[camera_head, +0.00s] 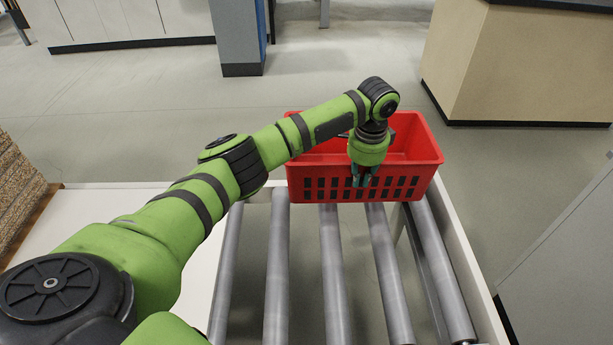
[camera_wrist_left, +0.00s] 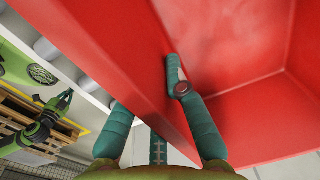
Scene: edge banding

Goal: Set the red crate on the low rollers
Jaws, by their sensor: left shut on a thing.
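The red crate (camera_head: 405,168) is an open box with slotted sides, at the far end of the low rollers (camera_head: 333,270). It looks about level, and its front lower edge overlaps the roller ends. I cannot tell whether it rests on them or hangs just above. My left gripper (camera_head: 362,180) is shut on the crate's near wall, around the middle of its rim. In the left wrist view, one teal finger lies inside the red crate (camera_wrist_left: 240,125) and the other is outside the wall. My right gripper is not in the head view.
A pale frame rail (camera_head: 462,245) borders the rollers on the right. A white surface (camera_head: 85,225) lies to their left, with stacked brown boards (camera_head: 18,190) beyond. A tan cabinet (camera_head: 520,65) and a grey-blue post (camera_head: 236,35) stand farther back. The near rollers are clear.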

